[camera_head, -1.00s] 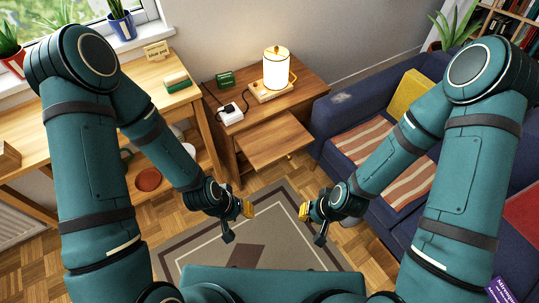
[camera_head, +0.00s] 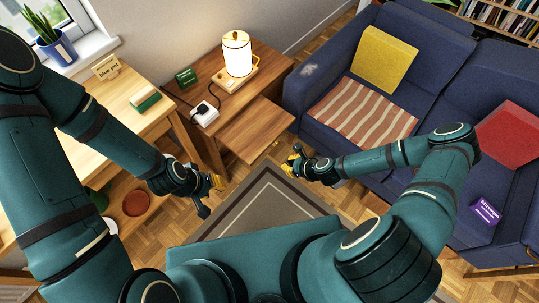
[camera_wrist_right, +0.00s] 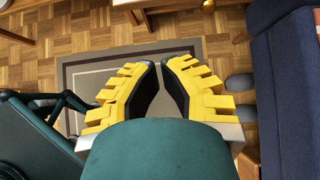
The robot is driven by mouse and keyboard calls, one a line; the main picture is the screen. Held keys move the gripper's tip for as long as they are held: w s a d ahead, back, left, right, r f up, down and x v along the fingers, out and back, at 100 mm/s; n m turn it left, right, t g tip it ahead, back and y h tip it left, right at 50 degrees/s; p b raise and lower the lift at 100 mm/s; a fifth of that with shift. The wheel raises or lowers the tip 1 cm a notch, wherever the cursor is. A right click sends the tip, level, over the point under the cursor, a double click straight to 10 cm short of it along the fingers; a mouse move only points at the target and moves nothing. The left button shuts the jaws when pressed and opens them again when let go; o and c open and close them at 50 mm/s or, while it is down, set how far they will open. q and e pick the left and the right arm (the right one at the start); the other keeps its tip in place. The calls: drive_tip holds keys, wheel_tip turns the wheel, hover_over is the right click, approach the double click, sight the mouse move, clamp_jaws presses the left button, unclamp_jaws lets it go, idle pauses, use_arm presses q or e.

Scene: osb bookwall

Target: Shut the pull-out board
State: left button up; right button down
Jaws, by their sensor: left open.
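The wooden pull-out board (camera_head: 246,132) sticks out from the front of the small wooden side cabinet (camera_head: 268,68), below its top, in the head view. My right gripper (camera_head: 292,161) is past the board's front edge, apart from it, near the sofa. In the right wrist view my right gripper (camera_wrist_right: 160,72) shows its yellow-toothed fingers with a narrow gap and nothing between them. My left gripper (camera_head: 211,196) is open and empty, to the left of the board's front corner and in front of the cabinet.
The blue sofa (camera_head: 330,45) stands close on the right, a wooden table (camera_head: 117,90) on the left. The rug (camera_head: 262,208) is clear.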

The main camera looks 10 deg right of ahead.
drive_tip(key=w+a+r+b+x, duration=0.1)
drive_tip(key=r+b+x, duration=0.1)
drive_tip(key=x, duration=1)
drive_tip(key=shift+w+a+f, duration=0.15)
drive_tip(key=shift+w+f, duration=0.2)
drive_tip(key=shift+w, duration=0.2)
